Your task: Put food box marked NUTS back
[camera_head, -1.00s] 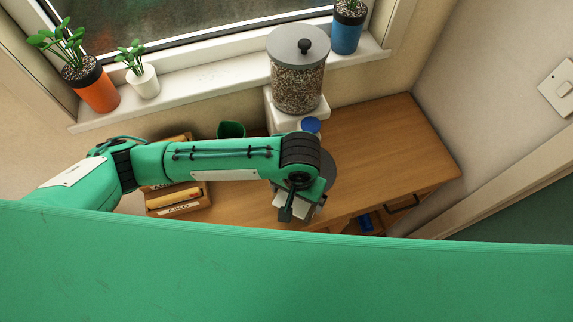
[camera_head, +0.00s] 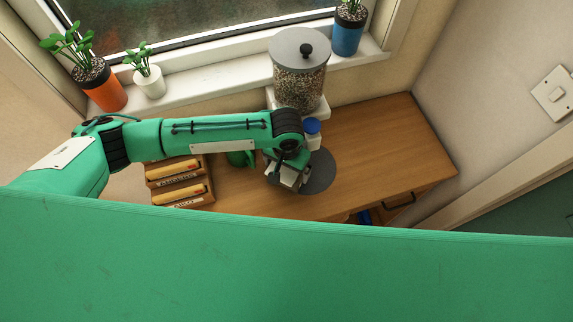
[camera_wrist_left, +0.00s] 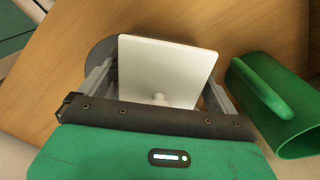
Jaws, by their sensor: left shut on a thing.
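My left gripper (camera_wrist_left: 158,95) is shut on a pale, cream, box-like thing (camera_wrist_left: 165,70) with a flat square face, one finger on each side of it. A small pale knob shows low on that face. In the head view the left gripper (camera_head: 290,177) is over the left part of a dark grey round mat (camera_head: 322,172) on the wooden counter, and partly hides the pale thing. I see no NUTS marking on it. My right gripper is not in view.
A green mug (camera_wrist_left: 290,110) is close beside the gripper, partly behind my arm in the head view. A clear grain dispenser (camera_head: 299,80) with a blue knob (camera_head: 312,126) below it stands behind. The counter's right part (camera_head: 395,145) is clear. Potted plants line the sill.

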